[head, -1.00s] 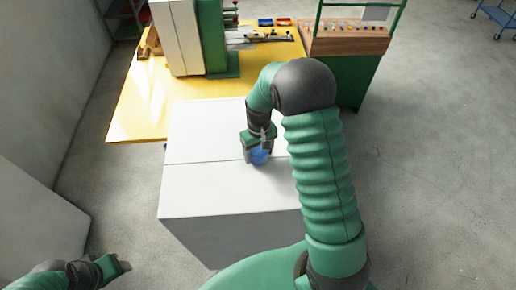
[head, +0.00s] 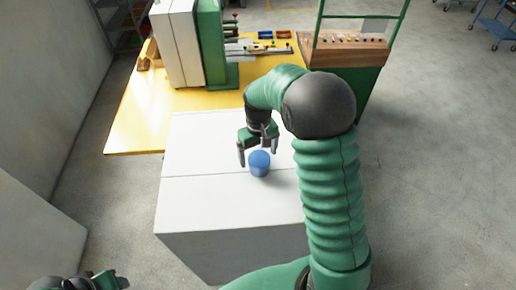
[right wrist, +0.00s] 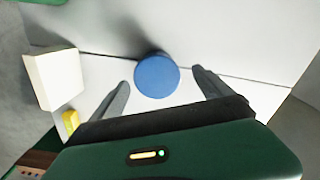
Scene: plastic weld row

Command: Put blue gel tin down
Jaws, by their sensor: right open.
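The blue gel tin (head: 259,164) stands upright on the white cabinet top (head: 205,205), close to the seam across it. My right gripper (head: 258,157) is open just above and behind the tin, its fingers apart and clear of it. In the right wrist view the round blue lid of the tin (right wrist: 157,76) lies between and beyond the two open fingertips (right wrist: 160,76), with gaps on both sides. My left gripper (head: 115,281) is low at the bottom left corner, only partly in view.
A yellow table (head: 135,115) adjoins the cabinet's far side, with a white and green machine (head: 190,45) on it. A control console (head: 345,55) stands at the back right. The white top left of the tin is clear.

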